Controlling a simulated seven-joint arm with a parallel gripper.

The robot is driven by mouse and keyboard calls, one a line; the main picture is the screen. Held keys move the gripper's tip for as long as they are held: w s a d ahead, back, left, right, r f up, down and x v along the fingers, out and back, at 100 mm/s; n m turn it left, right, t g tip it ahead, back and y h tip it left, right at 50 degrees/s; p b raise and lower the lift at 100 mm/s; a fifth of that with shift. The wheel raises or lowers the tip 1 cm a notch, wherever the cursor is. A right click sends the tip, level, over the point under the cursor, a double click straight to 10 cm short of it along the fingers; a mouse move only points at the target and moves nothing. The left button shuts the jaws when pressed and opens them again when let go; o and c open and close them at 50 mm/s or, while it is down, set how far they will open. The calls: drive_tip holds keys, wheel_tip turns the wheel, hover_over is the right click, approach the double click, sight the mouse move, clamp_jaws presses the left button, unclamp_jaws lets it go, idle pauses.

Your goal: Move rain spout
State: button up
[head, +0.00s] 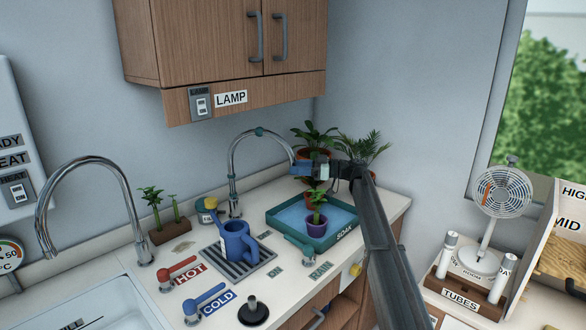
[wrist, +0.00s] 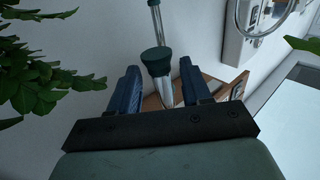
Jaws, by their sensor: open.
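The rain spout (head: 234,165) is a chrome gooseneck with a teal collar at its top. It arches from the counter toward the teal tray, and its outlet end is partly hidden by my gripper. My gripper (head: 298,168) is at that outlet end, reached from the right. In the wrist view the open blue fingers (wrist: 158,68) stand on either side of the spout's dark green end piece (wrist: 155,58), with chrome tube above and below it. I see gaps on both sides of the spout; how deep it sits between the fingers I cannot tell.
The teal soak tray (head: 345,237) holds a purple-potted plant (head: 317,225) below my gripper. Leafy potted plants (head: 360,150) stand behind the gripper. A blue watering can (head: 238,243) stands on a grate.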

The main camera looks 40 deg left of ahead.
drive_tip(key=shift+x, duration=1.1)
clamp_jaws()
